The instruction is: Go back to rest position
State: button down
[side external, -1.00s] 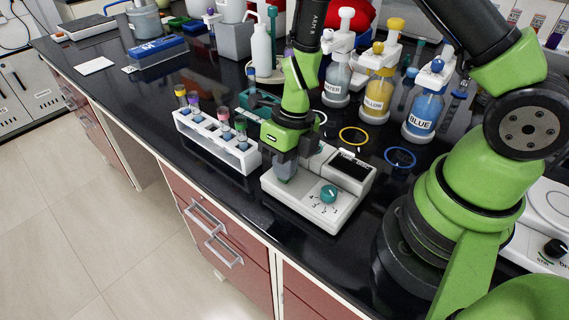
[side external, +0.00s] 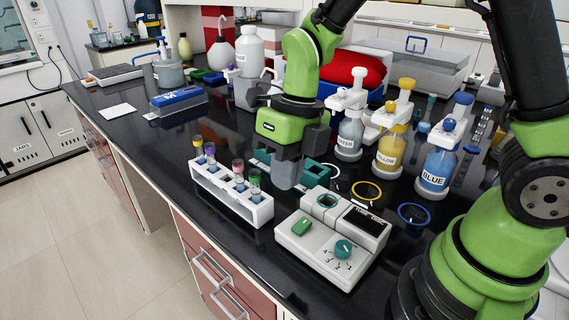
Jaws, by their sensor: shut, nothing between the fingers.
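My gripper (side external: 286,178) is shut and empty. It hangs above the bench, pointing down, just right of the white tube rack and behind the vortex-like white device. The white rack (side external: 232,196) holds several tubes with coloured caps.
Wash bottles stand at the right: water (side external: 349,134), yellow (side external: 391,148) and blue (side external: 437,168). A yellow ring (side external: 367,191) and a blue ring (side external: 414,213) lie before them. A teal holder (side external: 315,173) is close beside my gripper. Bench space left of the rack is clear.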

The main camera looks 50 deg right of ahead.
jog(key=s+d+r+n+t, duration=0.3)
jog(key=s+r+n, duration=0.3)
jog(key=n, duration=1)
jog(key=s+d+r+n+t, duration=0.3)
jog(key=s+r+n, duration=0.3)
jog(key=n, duration=0.9)
notch_tip(320, 180, up, 2)
jog(key=shift+s+r+n+t+h, duration=0.1)
jog(key=shift+s+n+t+h, duration=0.25)
jog(key=shift+t, duration=0.25)
jog(key=shift+w, duration=0.1)
